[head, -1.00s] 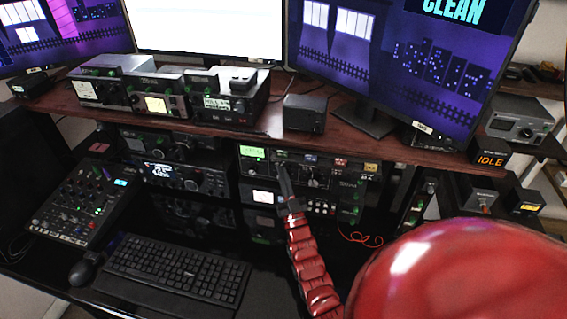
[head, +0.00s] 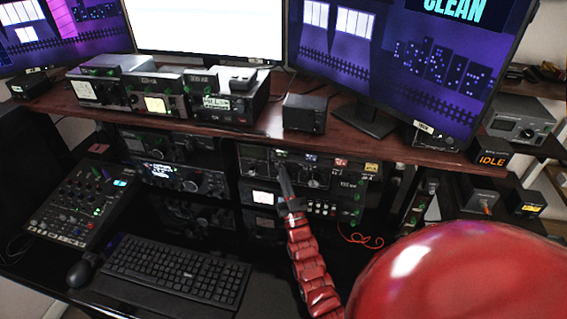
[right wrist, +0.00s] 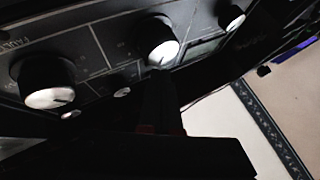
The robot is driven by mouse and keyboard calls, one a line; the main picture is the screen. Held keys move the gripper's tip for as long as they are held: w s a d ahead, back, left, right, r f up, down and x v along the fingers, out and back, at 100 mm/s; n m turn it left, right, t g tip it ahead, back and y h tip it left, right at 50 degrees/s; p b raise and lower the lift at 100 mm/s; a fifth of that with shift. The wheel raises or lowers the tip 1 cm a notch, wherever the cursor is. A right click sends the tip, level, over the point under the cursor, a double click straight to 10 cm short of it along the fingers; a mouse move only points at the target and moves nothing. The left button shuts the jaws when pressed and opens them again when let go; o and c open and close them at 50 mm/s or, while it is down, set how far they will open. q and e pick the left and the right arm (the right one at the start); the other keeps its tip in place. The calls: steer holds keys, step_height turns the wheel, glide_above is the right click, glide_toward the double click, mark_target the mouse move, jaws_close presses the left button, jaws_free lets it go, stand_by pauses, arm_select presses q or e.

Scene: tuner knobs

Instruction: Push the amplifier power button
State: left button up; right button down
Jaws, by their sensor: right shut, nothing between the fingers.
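A black rack unit (head: 345,187) with knobs and small coloured labels sits under the wooden shelf, right of centre in the head view. I cannot read which unit is the amplifier, and I cannot make out its power button. My right gripper (head: 283,168) is shut and empty, its dark tip in front of this unit's left half. Contact cannot be told. In the right wrist view the dark fingers (right wrist: 160,108) point at a panel (right wrist: 105,45) with several knobs, one of them a large knob (right wrist: 48,85) at the left. My left gripper is not in view.
A wooden shelf (head: 215,133) runs just above the rack units. A keyboard (head: 175,273), a mouse (head: 82,271) and a mixer (head: 85,205) lie on the desk at the left.

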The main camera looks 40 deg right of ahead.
steer(key=shift+s+a, duration=0.25)
steer(key=s+a+p, duration=0.1)
steer(key=s+a, duration=0.3)
steer(key=shift+a, duration=0.3)
stand_by(0.3)
